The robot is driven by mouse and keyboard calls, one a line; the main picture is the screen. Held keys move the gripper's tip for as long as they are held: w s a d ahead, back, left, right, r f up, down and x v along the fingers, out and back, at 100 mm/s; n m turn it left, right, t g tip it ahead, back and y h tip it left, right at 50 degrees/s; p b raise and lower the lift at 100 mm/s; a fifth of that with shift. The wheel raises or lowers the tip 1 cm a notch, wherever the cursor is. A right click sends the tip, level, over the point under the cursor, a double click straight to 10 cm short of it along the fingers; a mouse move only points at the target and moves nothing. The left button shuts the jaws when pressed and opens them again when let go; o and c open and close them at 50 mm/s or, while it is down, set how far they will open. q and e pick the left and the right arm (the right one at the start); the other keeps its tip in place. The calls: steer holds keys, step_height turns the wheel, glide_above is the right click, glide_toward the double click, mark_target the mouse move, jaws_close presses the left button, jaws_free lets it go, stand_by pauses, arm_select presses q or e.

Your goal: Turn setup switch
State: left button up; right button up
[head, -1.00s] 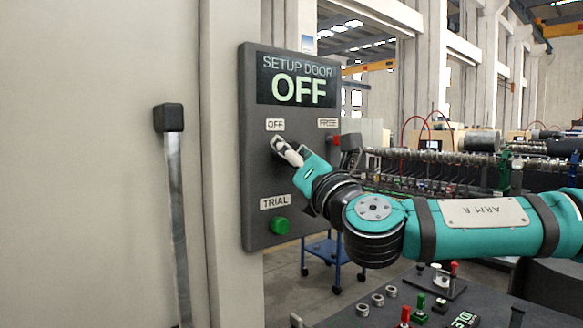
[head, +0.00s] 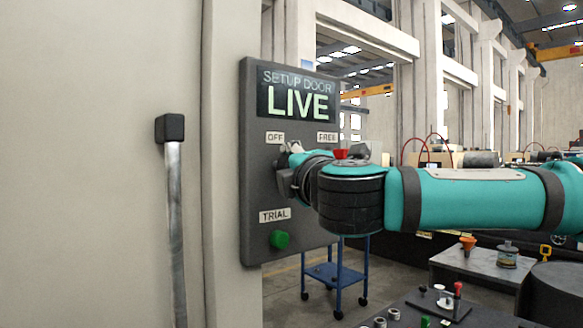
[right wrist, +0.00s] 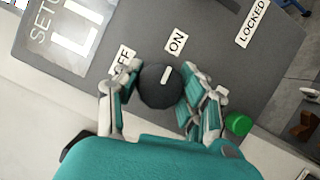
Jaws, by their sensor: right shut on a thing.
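The dark control panel (head: 252,110) on the pale wall carries a display (head: 297,98) that reads "SETUP DOOR LIVE". In the right wrist view the round black switch knob (right wrist: 158,97) sits between the two fingers of my right gripper (right wrist: 152,84), which is shut on it. The white mark on the knob points toward the "ON" label (right wrist: 176,41). The "OFF" label (right wrist: 125,60) is partly hidden by a finger. In the head view my right gripper (head: 287,160) is at the panel, and the arm hides the knob. My left gripper is not in view.
A green button (head: 279,240) sits under the "TRIAL" label (head: 274,215). A red part (head: 341,153) shows just above my arm. A "LOCKED" label (right wrist: 252,22) shows in the wrist view. A vertical bar handle (head: 175,220) is left; a blue trolley (head: 337,275) stands below right.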

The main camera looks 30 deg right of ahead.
steer(key=shift+m, duration=0.4)
steer(key=o, duration=1.2)
steer(key=shift+s, duration=0.2)
steer(key=r+v, duration=0.1)
steer(key=v, duration=1)
steer(key=shift+s+f, duration=0.3)
steer(key=shift+f, duration=0.1)
steer(key=shift+a+f, duration=0.1)
